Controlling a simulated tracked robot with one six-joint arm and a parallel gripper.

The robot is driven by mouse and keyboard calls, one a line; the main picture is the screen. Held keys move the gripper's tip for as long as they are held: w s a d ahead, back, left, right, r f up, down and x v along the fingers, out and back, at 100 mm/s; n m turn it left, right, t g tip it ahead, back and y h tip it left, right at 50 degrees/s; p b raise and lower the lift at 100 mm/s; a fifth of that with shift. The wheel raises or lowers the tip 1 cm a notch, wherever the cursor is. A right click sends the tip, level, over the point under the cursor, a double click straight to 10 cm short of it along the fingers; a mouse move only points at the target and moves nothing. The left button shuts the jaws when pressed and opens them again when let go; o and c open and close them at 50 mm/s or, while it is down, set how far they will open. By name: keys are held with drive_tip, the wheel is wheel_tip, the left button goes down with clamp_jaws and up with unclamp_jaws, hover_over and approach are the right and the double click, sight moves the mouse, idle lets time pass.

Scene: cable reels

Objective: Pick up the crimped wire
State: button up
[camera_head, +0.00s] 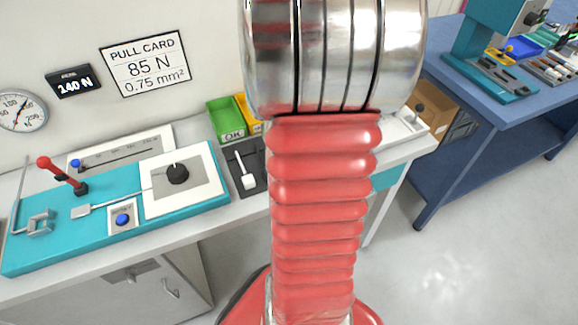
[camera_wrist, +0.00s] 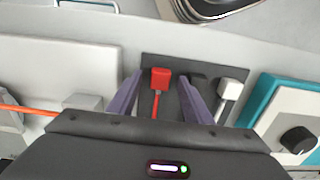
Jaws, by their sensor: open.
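In the wrist view, my gripper (camera_wrist: 162,90) is open, its two purple fingers standing either side of a red block with a thin red wire (camera_wrist: 156,104). This looks like the crimped wire. It lies on a dark tray (camera_wrist: 150,60), and I cannot tell if the fingers touch it. A white-headed piece (camera_wrist: 232,88) lies on the tray to the right of the fingers; it also shows in the head view (camera_head: 248,181). A dark piece is partly hidden behind the right finger. In the head view my arm hides my gripper and the red wire.
A teal pull tester (camera_head: 60,235) with a red lever and black knob stands left of the tray on the grey bench. A green OK bin (camera_head: 227,120) and a yellow bin (camera_head: 251,108) stand behind it. A blue bench (camera_head: 470,90) is at right.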

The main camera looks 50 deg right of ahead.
drive_tip(key=shift+c, duration=0.3)
clamp_jaws()
drive_tip(key=shift+r, duration=0.1)
wheel_tip(320, 180, up, 10)
idle(0.8)
idle(0.5)
wheel_tip(320, 180, up, 5)
drive_tip(key=shift+f, duration=0.1)
idle(0.7)
drive_tip(key=shift+s, duration=0.15)
idle(0.4)
